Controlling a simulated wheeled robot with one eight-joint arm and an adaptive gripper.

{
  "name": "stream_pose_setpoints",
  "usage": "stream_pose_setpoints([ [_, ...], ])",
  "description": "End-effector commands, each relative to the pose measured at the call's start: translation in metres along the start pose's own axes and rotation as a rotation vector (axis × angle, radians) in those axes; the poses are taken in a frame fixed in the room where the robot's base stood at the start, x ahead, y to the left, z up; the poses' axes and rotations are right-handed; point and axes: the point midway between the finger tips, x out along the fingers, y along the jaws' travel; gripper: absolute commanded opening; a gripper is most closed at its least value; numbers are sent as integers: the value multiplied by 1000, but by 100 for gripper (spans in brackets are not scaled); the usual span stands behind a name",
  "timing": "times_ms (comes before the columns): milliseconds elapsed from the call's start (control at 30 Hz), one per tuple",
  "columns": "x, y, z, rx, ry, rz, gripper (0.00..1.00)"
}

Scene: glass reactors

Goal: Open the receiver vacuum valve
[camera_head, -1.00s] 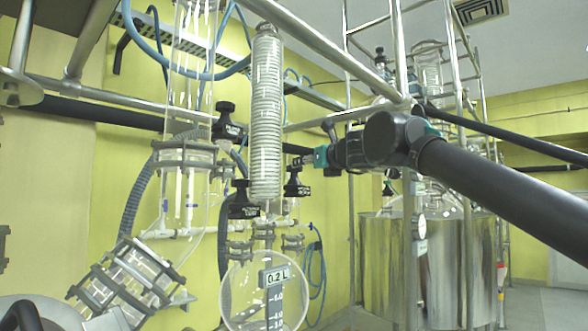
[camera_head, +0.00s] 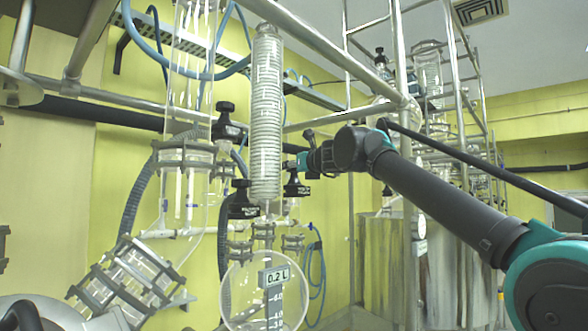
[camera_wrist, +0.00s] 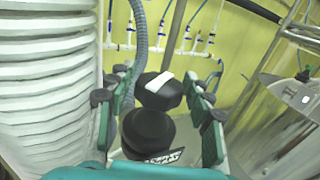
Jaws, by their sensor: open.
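Three black valves with small unreadable labels stand around the coiled glass column: an upper one (camera_head: 228,123), a lower left one (camera_head: 243,201) and a right one (camera_head: 297,184). I cannot read which is the receiver vacuum valve. My gripper (camera_head: 302,161) is at the top of the right valve. In the wrist view, a black knob (camera_wrist: 160,92) with a white bar on top stands between the spread fingers of my gripper (camera_wrist: 155,98). The gripper is open, with a finger on each side of the knob. The knob's lower body (camera_wrist: 148,132) and part of a label show below it.
The ribbed glass column (camera_head: 266,115) stands close to the left of my gripper; it fills the left of the wrist view (camera_wrist: 45,85). A round glass receiver (camera_head: 262,290) hangs below. Steel frame tubes (camera_head: 320,40) and a large steel vessel (camera_head: 385,270) are nearby.

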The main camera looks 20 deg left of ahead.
Motion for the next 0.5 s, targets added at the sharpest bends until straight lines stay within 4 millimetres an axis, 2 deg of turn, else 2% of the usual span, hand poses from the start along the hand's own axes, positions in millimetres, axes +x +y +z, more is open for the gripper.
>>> stream_pose_setpoints([
  [67, 0, 0, 0, 0, 0, 0, 51],
  [367, 0, 0, 0, 0, 0, 0, 14],
  [500, 0, 0, 0, 0, 0, 3, 12],
])
